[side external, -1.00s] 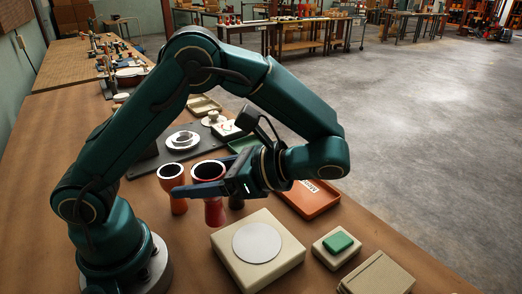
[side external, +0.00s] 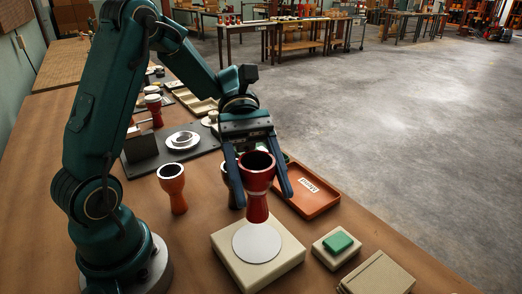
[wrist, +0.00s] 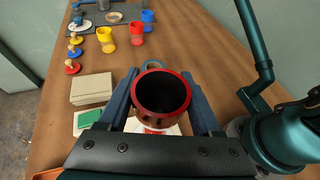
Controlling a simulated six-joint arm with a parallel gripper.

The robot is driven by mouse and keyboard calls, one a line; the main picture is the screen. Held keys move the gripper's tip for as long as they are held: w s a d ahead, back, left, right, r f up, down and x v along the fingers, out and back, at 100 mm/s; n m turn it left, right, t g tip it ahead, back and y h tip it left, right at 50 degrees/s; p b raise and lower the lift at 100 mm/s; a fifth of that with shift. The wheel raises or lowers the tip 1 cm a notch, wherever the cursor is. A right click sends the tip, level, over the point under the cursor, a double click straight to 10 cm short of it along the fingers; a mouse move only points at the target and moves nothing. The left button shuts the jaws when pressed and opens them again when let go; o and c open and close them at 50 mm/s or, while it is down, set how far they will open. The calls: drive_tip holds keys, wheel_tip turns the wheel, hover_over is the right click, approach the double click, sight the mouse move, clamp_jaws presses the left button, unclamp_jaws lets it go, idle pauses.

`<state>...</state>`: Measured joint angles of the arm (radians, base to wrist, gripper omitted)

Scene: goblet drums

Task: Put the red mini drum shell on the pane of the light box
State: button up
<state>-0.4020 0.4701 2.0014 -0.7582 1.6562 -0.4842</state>
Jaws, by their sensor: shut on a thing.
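The red mini drum shell (side external: 257,207) is goblet-shaped, upright and hollow, with a dark open mouth. My gripper (side external: 261,194) points down with a finger on each side of it and is shut on it. In the side view its foot overlaps the far part of the white round pane (side external: 258,245) on the beige light box (side external: 226,257). I cannot tell whether the foot touches the pane or hangs above it. In the wrist view the red shell (wrist: 162,98) sits between the fingers of my gripper (wrist: 158,74) and hides most of the white pane (wrist: 133,125).
An orange shell (side external: 171,187) and a dark shell (side external: 232,186) stand behind the light box. An orange labelled tray (side external: 318,203), a box with a green top (side external: 336,244) and a beige box (side external: 378,274) lie to the right. Bare table shows left of the light box.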

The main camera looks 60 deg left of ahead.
sight(259, 215)
drive_tip(key=shift+f, duration=3.5)
drive_tip(key=shift+f, duration=0.1)
drive_tip(key=o, duration=1.4)
drive_tip(key=v, duration=1.2)
drive_tip(key=s+d+m+t+y, duration=0.1)
drive_tip(key=s+m+t+y, duration=0.2)
drive_tip(key=m+y, duration=0.1)
drive_tip(key=s+d+r+m+t+y, duration=0.1)
drive_tip(key=s+m+t+y, duration=0.1)
drive_tip(key=m+t+y, duration=0.1)
drive_tip(key=s+d+m+t+y, duration=0.2)
drive_tip(key=s+m+t+y, duration=0.1)
drive_tip(key=m, duration=0.4)
drive_tip(key=shift+s+r+t+y, duration=0.15)
drive_tip(key=shift+t+y, duration=0.1)
drive_tip(key=shift+y, duration=0.4)
drive_tip(key=shift+s+r+t+y, duration=0.15)
drive_tip(key=shift+r+t+y, duration=0.1)
drive_tip(key=shift+y, duration=0.4)
